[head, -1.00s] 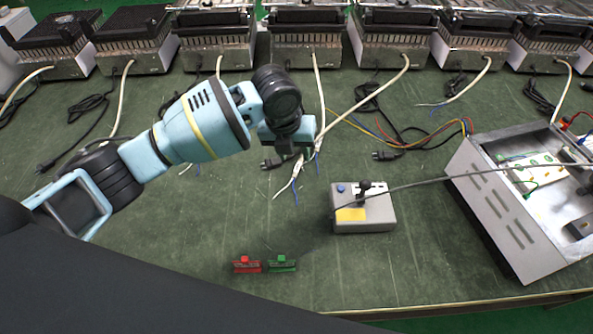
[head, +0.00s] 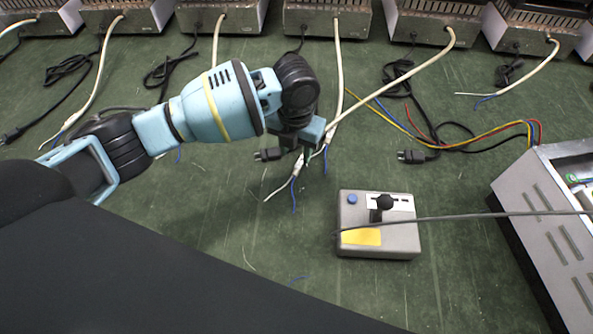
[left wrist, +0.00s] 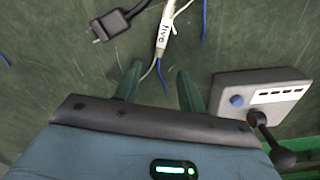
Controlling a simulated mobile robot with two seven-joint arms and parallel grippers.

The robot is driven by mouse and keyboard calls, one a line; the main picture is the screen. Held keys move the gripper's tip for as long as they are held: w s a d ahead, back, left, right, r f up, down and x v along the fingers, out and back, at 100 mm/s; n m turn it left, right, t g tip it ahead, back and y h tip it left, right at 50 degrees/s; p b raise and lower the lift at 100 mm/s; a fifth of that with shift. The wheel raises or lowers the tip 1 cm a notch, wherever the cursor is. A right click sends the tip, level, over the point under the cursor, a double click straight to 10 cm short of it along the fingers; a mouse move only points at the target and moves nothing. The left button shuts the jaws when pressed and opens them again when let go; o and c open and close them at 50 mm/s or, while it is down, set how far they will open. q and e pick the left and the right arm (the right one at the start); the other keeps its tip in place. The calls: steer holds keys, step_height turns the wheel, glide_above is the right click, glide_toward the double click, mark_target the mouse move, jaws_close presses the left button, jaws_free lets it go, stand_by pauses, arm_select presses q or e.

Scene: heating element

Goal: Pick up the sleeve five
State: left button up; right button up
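The sleeve five (left wrist: 163,33) is a small white tube with a black "five" label, around a cable end with white and blue wires. In the left wrist view it lies just beyond my left gripper (left wrist: 160,76), whose two fingers are apart with nothing between them except a wire end beneath. In the head view my left gripper (head: 309,153) hangs over the cable end, by the sleeve (head: 298,168), which it partly hides. My right gripper is not in view.
A grey control box (head: 378,240) with a black lever stands right of the gripper. A black plug (head: 268,154) lies just left of the cable end. An open metal case (head: 555,215) is at the right. Several heater units (head: 328,18) line the back.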

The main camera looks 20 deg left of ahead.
mark_target(295, 171)
arm_select(q)
steer(key=shift+f, duration=1.45)
steer(key=shift+f+b, duration=0.5)
steer(key=shift+f, duration=1.9)
steer(key=shift+a, duration=0.1)
jaws_close()
steer(key=shift+r, duration=0.15)
